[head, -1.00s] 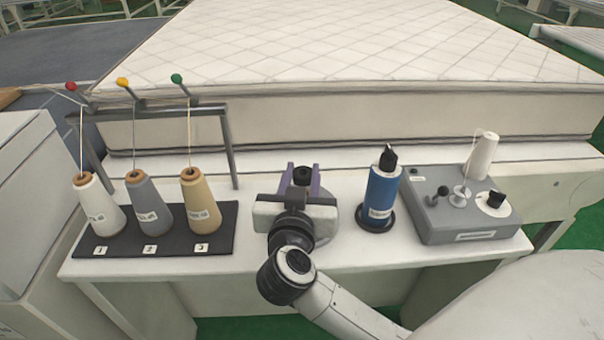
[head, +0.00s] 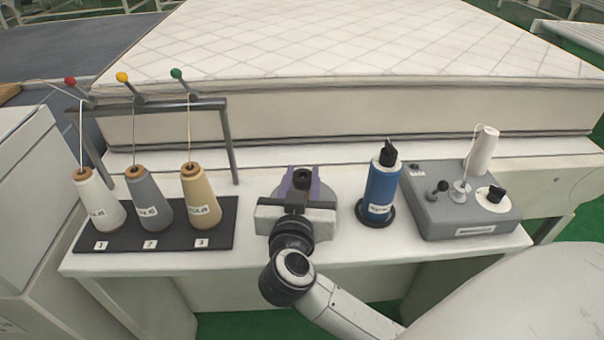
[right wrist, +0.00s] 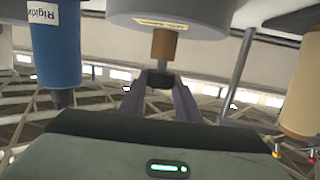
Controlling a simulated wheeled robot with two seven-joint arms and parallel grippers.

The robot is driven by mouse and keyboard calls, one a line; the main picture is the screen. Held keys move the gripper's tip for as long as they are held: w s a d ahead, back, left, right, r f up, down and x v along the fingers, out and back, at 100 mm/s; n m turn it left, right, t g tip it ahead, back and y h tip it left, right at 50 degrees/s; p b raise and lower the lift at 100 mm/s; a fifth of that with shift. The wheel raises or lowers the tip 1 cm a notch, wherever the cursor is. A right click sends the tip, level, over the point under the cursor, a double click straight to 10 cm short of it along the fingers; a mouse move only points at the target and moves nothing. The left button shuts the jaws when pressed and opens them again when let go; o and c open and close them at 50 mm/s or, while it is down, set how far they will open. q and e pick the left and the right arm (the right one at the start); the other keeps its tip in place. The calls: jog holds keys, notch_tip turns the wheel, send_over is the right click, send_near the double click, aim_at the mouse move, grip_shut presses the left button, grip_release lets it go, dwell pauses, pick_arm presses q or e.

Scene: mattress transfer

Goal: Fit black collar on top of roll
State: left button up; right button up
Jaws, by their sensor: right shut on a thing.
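A blue roll (head: 381,188) with a white label stands upright on a black round base, with a black pointed piece (head: 390,152) at its top. The roll also shows upside down at the left of the right wrist view (right wrist: 55,45). My right gripper (head: 301,177) has purple fingers and is shut on a small black piece, seemingly the black collar (head: 302,178). That piece shows between the fingertips in the right wrist view (right wrist: 160,80), partly hidden by them. The gripper is left of the roll and apart from it. My left gripper is not in view.
Cones of white (head: 98,208), grey (head: 149,208) and tan (head: 200,200) thread stand on a black mat at the left, under a thread rack (head: 229,150). A grey winder box (head: 440,215) stands right of the roll. A quilted mattress (head: 330,45) lies behind.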

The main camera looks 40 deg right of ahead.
jog(key=shift+f, duration=0.8)
jog(key=o, duration=1.1)
jog(key=shift+o, duration=0.2)
notch_tip(320, 180, up, 10)
